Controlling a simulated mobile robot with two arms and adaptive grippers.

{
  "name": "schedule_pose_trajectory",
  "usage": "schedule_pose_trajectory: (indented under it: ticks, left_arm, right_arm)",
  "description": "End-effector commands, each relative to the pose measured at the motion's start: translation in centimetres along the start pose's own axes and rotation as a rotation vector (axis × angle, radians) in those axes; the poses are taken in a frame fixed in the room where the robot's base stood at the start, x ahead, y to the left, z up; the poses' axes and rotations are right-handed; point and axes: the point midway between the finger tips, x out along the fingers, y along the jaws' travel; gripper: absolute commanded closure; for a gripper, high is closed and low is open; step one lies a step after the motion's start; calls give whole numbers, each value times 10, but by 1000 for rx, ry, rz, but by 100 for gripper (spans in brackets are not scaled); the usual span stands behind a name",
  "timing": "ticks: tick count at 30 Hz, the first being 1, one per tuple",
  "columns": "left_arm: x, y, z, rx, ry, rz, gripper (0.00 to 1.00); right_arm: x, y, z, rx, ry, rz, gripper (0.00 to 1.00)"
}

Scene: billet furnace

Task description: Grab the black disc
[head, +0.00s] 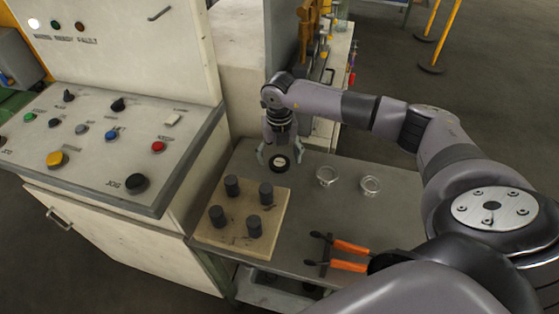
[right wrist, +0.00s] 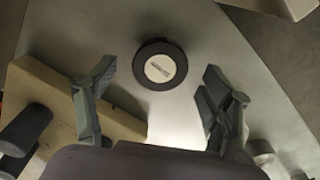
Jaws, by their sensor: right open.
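The black disc (head: 279,163) lies on the grey bench top, behind the wooden board; it has a pale centre. In the right wrist view the disc (right wrist: 160,64) shows whole, with a light round label in its middle. My right gripper (head: 277,153) is above and close to the disc in the head view. In the right wrist view its two fingers (right wrist: 152,90) are spread apart, with the disc between and slightly beyond the tips, and nothing is held. I cannot tell the exact height of the fingertips over the bench. My left gripper is not in view.
A wooden board (head: 224,232) with several dark cylinders stands in front of the disc. Two clear ring-shaped pieces (head: 327,176) (head: 370,185) lie to the right. The control console (head: 106,141) borders the bench at left.

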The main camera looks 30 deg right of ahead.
Motion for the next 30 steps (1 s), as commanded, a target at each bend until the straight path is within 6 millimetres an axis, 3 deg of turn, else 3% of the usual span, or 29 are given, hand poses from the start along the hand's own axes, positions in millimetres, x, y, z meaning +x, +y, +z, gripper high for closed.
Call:
schedule_pose_trajectory:
  ticks: [4, 11, 30]
  left_arm:
    - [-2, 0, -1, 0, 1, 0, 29]
    - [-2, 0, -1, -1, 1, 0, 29]
    - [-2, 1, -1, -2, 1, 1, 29]
  right_arm:
    - [12, -1, 0, 2, -1, -1, 26]
    - [13, -1, 0, 1, -2, -1, 26]
    - [13, 0, 0, 1, -2, 0, 69]
